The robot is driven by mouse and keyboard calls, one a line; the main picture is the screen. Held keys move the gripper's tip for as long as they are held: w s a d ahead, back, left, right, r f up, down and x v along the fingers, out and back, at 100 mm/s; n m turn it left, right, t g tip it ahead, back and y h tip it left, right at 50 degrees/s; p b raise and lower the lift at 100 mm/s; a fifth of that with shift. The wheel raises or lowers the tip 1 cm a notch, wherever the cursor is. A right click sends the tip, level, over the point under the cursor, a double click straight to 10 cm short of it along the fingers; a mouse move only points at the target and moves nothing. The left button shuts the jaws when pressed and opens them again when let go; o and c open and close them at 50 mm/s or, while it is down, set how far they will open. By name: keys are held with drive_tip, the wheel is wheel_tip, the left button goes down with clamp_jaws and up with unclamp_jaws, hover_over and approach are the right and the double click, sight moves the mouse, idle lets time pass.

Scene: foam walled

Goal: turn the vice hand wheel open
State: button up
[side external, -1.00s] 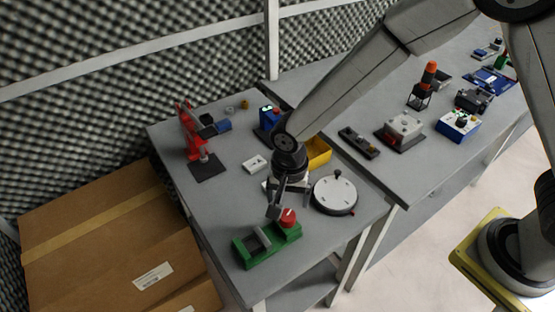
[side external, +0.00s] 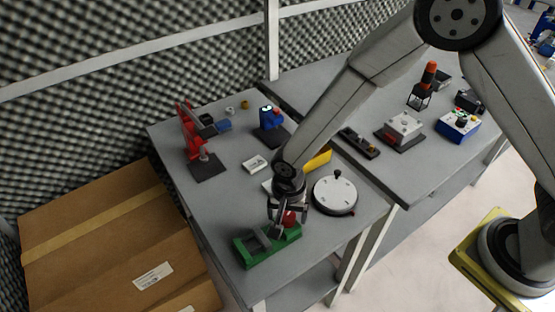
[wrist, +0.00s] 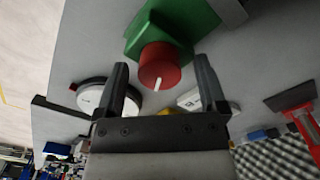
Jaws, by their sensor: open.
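The green vice (side external: 252,255) sits at the front edge of the near table. Its red hand wheel (side external: 290,218) is partly hidden by my gripper (side external: 287,222) in the side view. In the wrist view the red wheel (wrist: 160,66) has a white mark on its face, and the green vice body (wrist: 172,22) is behind it. My gripper (wrist: 161,72) is open, with one finger on each side of the wheel in the picture. I see gaps there; contact is not visible.
A white round turntable (side external: 335,193) with a dark knob stands right of the vice. A red press (side external: 193,138), a small white box (side external: 254,164), a blue device (side external: 270,122) and a yellow bin (side external: 318,160) stand further back. The table left of the vice is clear.

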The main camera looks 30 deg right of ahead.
clamp_jaws()
